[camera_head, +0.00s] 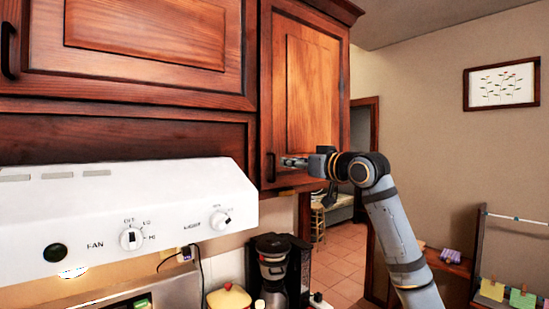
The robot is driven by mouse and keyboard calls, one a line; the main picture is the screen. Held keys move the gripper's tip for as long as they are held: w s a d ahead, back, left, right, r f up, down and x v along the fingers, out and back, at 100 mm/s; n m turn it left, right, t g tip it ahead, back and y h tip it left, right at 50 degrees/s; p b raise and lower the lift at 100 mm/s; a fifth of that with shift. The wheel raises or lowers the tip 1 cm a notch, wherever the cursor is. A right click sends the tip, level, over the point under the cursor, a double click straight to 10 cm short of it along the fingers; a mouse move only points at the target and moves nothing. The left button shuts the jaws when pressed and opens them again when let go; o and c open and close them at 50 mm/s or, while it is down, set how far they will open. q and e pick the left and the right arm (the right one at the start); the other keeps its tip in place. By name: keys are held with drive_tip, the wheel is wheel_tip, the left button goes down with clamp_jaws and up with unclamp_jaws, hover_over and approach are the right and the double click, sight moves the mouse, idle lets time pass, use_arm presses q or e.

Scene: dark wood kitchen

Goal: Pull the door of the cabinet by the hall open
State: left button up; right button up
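The cabinet by the hall is the tall wooden wall cabinet at the right end of the upper row, and its door (310,90) looks shut. Its dark upright handle (271,167) is at the door's lower left. My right gripper (287,162) is in front of the lower part of the door, with its fingertips pointing left just right of the handle. I cannot tell whether they touch the handle, or whether the fingers are open or shut. My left gripper is not in view.
A white range hood (110,215) juts out below the cabinets on the left. Another wooden cabinet door (145,35) is above it. A coffee maker (278,270) and a yellow pot (229,298) stand below. The tiled hall floor (340,260) opens behind my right arm.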

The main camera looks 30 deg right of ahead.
sight(275, 160)
drive_tip(key=w+p, duration=0.1)
drive_tip(key=w, duration=0.1)
drive_tip(key=w+p, duration=0.2)
drive_tip(key=w, duration=0.1)
drive_tip(key=w+p, duration=0.1)
drive_tip(key=w, duration=0.2)
drive_tip(key=shift+w+a+p, duration=0.2)
drive_tip(key=shift+a+p, duration=0.15)
drive_tip(key=shift+w, duration=0.1)
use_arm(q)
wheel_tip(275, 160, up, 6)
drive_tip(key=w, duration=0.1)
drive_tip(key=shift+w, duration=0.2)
use_arm(e)
drive_tip(key=shift+f, duration=0.1)
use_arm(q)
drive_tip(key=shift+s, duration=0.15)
use_arm(e)
clamp_jaws()
